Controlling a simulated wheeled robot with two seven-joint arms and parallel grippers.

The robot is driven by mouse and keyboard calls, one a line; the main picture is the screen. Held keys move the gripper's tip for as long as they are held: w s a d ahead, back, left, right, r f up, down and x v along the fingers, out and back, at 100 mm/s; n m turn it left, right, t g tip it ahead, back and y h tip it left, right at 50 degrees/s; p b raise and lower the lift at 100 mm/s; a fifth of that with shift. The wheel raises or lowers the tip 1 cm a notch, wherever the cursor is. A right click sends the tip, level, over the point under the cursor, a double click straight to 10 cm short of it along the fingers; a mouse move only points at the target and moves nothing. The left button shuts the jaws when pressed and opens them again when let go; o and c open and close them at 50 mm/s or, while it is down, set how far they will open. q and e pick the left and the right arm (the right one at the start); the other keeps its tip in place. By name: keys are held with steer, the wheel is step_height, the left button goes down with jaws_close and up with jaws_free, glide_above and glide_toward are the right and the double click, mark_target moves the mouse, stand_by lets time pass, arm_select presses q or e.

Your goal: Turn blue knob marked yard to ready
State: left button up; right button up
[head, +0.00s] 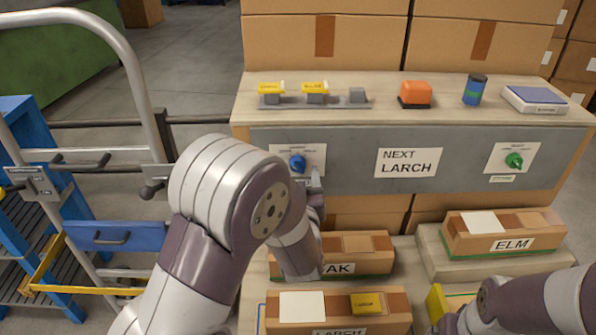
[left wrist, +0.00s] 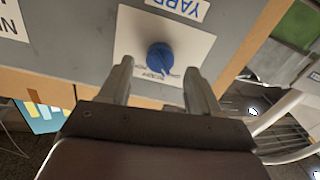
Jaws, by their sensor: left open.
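The blue knob (head: 297,163) sits on a white plate on the left part of the grey panel (head: 350,150). In the left wrist view the knob (left wrist: 160,57) has a pointer mark at its lower edge, near small lettering too blurred to read, and a label reading YARD (left wrist: 180,8) above the plate. My left gripper (head: 316,183) is mostly hidden behind my forearm in the head view. In the left wrist view its open fingers (left wrist: 160,68) appear on either side of the knob, with no visible contact. My right arm is at the lower right; its fingers cannot be made out.
A green knob (head: 514,160) is at the panel's right, beyond a NEXT LARCH sign (head: 408,162). An orange block (head: 415,93) and blue can (head: 475,89) stand on the shelf above. Boxes, including one marked ELM (head: 500,235), lie below. A metal rail cart (head: 140,90) stands left.

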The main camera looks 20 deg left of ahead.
mark_target(298, 166)
arm_select(q)
steer(key=shift+x, duration=1.4)
steer(key=c, duration=1)
steer(key=shift+c, duration=0.2)
steer(key=shift+r, duration=0.1)
steer(key=shift+m+p, duration=2.55)
steer(key=shift+m, duration=1.75)
